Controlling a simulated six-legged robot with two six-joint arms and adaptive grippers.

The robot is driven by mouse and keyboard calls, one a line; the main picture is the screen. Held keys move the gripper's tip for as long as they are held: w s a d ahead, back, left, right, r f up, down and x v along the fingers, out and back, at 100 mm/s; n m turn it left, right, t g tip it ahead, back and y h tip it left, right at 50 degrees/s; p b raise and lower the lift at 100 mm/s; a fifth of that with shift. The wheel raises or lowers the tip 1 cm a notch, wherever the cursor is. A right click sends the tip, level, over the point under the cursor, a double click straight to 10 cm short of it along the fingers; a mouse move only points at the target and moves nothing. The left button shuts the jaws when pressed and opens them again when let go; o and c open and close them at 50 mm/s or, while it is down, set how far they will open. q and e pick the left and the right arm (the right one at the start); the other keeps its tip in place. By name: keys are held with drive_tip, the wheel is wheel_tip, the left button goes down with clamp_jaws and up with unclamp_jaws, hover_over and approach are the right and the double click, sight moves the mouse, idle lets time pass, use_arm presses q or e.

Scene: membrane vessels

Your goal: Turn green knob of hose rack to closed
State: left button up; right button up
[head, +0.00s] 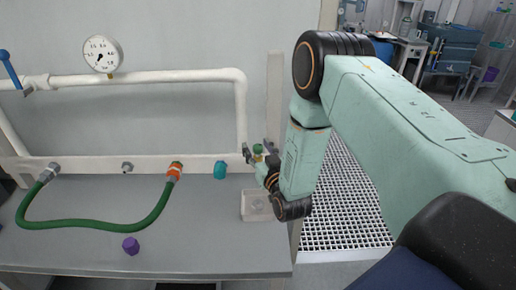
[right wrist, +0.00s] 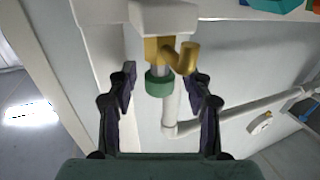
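The green knob (head: 258,149) sits on a small brass valve at the right end of the white hose rack (head: 100,165). In the right wrist view the green knob (right wrist: 158,84) is a short ribbed cylinder below the brass fitting (right wrist: 170,52). My right gripper (right wrist: 160,92) is open, with one dark finger on each side of the knob and a visible gap to both. In the head view my right gripper (head: 259,157) is at the valve, partly hidden by its own wrist. My left gripper is not in view.
A green hose (head: 95,225) hangs in a loop between two rack fittings. A pressure gauge (head: 102,53) and a blue lever (head: 10,68) are on the upper pipe. A teal cap (head: 220,169), a purple cap (head: 131,245) and a clear tray (head: 257,208) are near the grey bench.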

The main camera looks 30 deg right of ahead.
drive_tip(key=shift+s+a+r, duration=0.15)
drive_tip(key=shift+r, duration=0.05)
drive_tip(key=shift+c, duration=0.3)
drive_tip(key=shift+w+d+f, duration=0.25)
drive_tip(key=shift+d+f, duration=0.05)
drive_tip(key=shift+d, duration=0.05)
drive_tip(key=c, duration=0.4)
drive_tip(key=shift+c, duration=1.1)
drive_tip(key=shift+a, duration=0.2)
drive_tip(key=shift+c, duration=1.4)
clamp_jaws()
drive_tip(key=shift+d, duration=0.1)
